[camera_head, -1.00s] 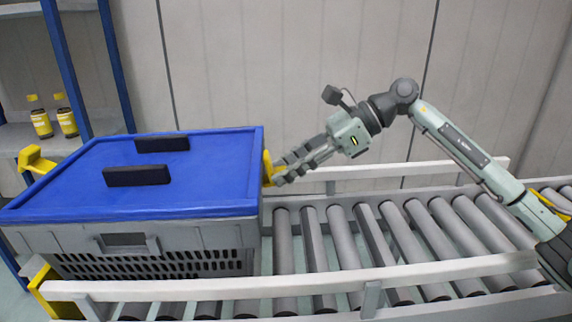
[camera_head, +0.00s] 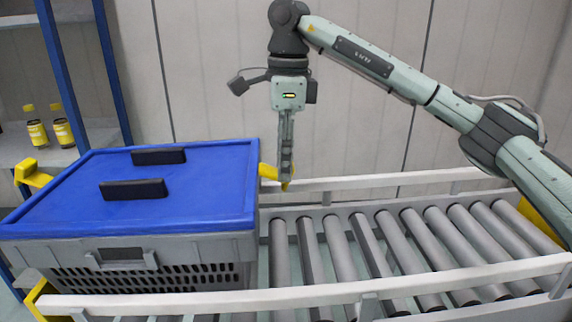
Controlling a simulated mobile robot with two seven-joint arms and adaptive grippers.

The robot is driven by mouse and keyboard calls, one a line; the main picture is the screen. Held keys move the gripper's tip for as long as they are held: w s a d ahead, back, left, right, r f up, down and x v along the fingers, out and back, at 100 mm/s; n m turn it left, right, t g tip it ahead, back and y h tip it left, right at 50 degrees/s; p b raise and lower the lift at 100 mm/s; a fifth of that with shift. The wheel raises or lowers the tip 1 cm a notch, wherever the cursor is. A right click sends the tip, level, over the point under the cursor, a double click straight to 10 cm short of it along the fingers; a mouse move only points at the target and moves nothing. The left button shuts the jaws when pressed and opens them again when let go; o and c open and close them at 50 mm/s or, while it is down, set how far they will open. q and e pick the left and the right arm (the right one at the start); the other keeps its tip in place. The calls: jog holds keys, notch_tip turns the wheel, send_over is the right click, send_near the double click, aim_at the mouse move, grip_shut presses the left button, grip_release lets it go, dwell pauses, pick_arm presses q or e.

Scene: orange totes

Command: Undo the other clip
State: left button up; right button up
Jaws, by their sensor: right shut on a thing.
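A grey crate (camera_head: 200,248) with slotted sides sits on the roller conveyor under a blue lid (camera_head: 120,200) with two black handles. A yellow clip (camera_head: 268,172) on the lid's right side sticks outward from the edge. My right gripper (camera_head: 286,183) points straight down just right of the crate, its fingers shut on the outer end of this clip, which they partly hide. The other yellow clip (camera_head: 33,174) at the lid's left side stands out from the crate, with nothing touching it. My left gripper is not in view.
The conveyor rollers (camera_head: 345,255) are clear to the right of the crate. White rails (camera_head: 420,283) run along the front and back. A shelf with blue posts at the left holds yellow-labelled bottles (camera_head: 62,132).

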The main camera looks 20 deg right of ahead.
aim_at(267, 168)
jog(key=h, duration=0.1)
jog(key=r+h, duration=0.1)
jog(key=h, duration=0.1)
jog(key=shift+w+a+r+g, duration=0.15)
jog(key=shift+a+g, duration=0.2)
jog(key=shift+g, duration=0.05)
jog(key=shift+w+a+r+g+h, duration=0.1)
jog(key=shift+a+r+g+h, duration=0.1)
jog(key=shift+h, duration=0.4)
jog(key=shift+a+r+g+h, duration=0.15)
jog(key=shift+a+g+h, duration=0.05)
jog(key=shift+h, duration=0.4)
jog(key=h, duration=0.2)
jog(key=a+h, duration=0.1)
jog(key=shift+w+r+g, duration=0.1)
jog(key=shift+r+g, duration=0.15)
jog(key=shift+g, duration=0.15)
jog(key=shift+w+a+g+h, duration=0.1)
jog(key=shift+a+g+h, duration=0.25)
jog(key=shift+h, duration=0.65)
jog(key=o, duration=1.2)
jog(key=shift+c, duration=0.2)
